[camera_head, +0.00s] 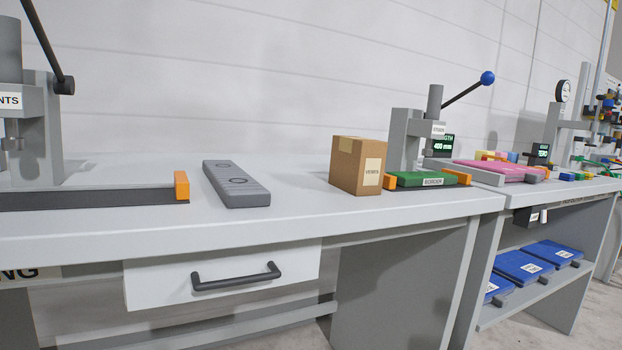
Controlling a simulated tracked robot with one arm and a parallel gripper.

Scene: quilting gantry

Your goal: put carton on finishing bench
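A brown cardboard carton (346,170) with a pale label stands upright on a light grey bench (290,219), right of the bench's middle. It is just left of a green block marked BORDER. I cannot tell from the visible signs whether this bench is the finishing bench; a partly cut-off sign below at the left ends in "NG". My gripper is not in this view, so its state and its place relative to the carton are not shown.
A grey ribbed bar (236,184) lies left of the carton. The green block (421,180) sits between orange stops at a lever press (405,137). Another press (35,130) stands at left. A drawer (225,275) is below. A second bench (560,190) adjoins at right.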

